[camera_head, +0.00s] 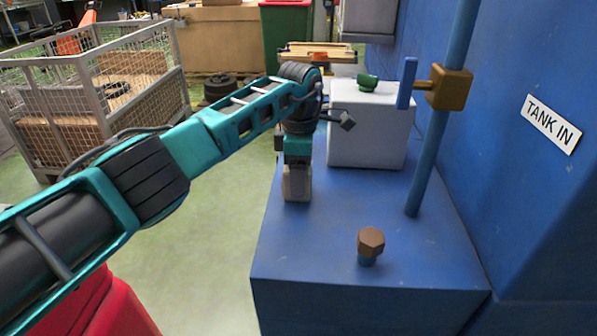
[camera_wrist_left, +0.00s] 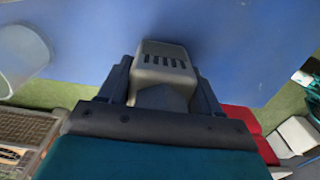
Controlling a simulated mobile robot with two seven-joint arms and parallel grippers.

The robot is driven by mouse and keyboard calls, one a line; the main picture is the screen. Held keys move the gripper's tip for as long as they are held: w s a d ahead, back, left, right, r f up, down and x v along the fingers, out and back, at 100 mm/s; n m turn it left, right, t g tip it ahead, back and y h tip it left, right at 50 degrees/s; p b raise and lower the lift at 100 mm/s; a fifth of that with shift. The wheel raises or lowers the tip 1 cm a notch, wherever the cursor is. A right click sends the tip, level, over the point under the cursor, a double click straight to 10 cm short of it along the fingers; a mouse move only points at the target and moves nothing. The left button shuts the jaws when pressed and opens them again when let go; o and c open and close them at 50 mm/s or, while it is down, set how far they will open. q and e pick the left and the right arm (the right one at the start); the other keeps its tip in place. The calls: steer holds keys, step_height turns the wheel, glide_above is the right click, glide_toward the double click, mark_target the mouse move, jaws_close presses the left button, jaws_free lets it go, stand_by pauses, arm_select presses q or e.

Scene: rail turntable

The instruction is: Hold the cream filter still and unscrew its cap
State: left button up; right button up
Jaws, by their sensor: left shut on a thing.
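A small cream-grey body with dark slots (camera_wrist_left: 165,62), which looks like the cream filter, sits between my left gripper's (camera_wrist_left: 163,84) two dark fingers in the left wrist view. In the head view the filter (camera_head: 297,188) shows below my left gripper (camera_head: 298,170), near the left edge of the blue bench top. My left gripper is shut on it from above. I cannot tell which part of it is the cap, or whether its base touches the bench. My right gripper is not in view.
The blue bench (camera_head: 340,235) bears a brown hexagonal knob (camera_head: 371,242) in front and a pale block (camera_head: 366,135) behind with a green cup (camera_head: 367,82). A blue pipe (camera_head: 430,165) with a brass valve (camera_head: 449,88) stands at right. A wire cage (camera_head: 90,85) is at left.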

arm_select(q)
steer(key=o, duration=1.6)
step_height(320, 180, up, 12)
steer(key=shift+c, duration=0.2)
